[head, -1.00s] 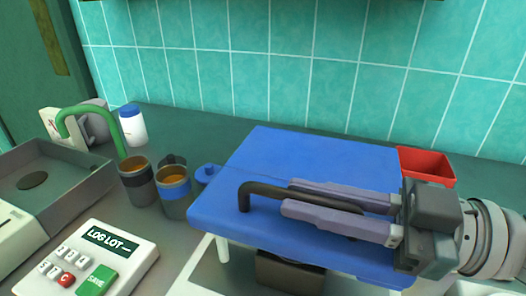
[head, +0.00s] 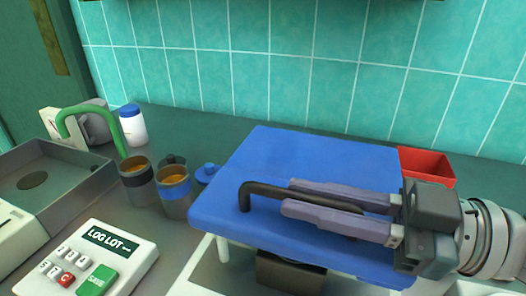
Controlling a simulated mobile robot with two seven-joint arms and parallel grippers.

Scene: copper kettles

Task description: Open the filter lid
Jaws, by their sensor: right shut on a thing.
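A blue flat lid (head: 318,155) with a black bar handle (head: 262,190) lies level over a pale frame on the counter. I take it for the filter lid. My right gripper (head: 287,197) comes in from the right and its two purple fingers are shut on the black handle, one on each side of it. The lid's right part is hidden behind the gripper. My left gripper is not in view.
Two dark cups (head: 174,190) of orange-brown liquid and a small blue-knobbed piece (head: 207,172) stand close left of the lid. A keypad device (head: 98,262) is front left. A grey sink (head: 45,180) with a green tap (head: 92,118) is left. A red bin (head: 428,166) is behind right.

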